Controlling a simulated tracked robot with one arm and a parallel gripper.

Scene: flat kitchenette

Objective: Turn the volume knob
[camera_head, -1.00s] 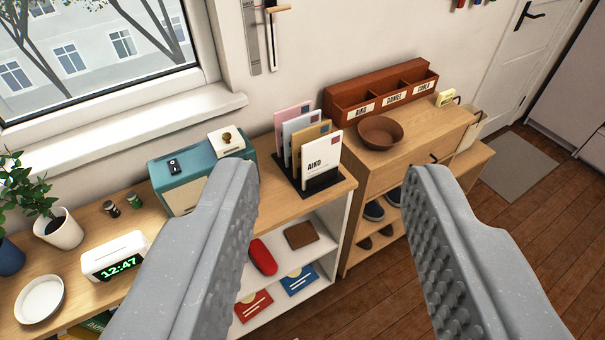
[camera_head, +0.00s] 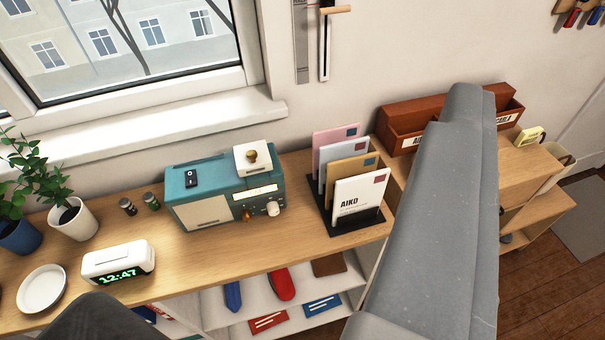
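A teal radio (camera_head: 226,190) stands on the wooden shelf top below the window. Its front has a lit dial, a small brass knob (camera_head: 247,215) and a larger white knob (camera_head: 273,208). On its top are a black switch (camera_head: 191,178) and a brass knob on a white plate (camera_head: 251,156). No readable label shows which knob is the volume. My gripper (camera_head: 278,205) is open and empty. One grey finger fills the right foreground; a dark part, apparently the other finger, shows at the bottom left. The knobs are in clear view between them, apart from both.
A letter rack (camera_head: 347,221) with several envelopes stands right of the radio. A clock (camera_head: 118,262), a white plate (camera_head: 41,288), two small jars (camera_head: 151,201) and potted plants (camera_head: 73,219) are to the left. Bare wood lies before the radio.

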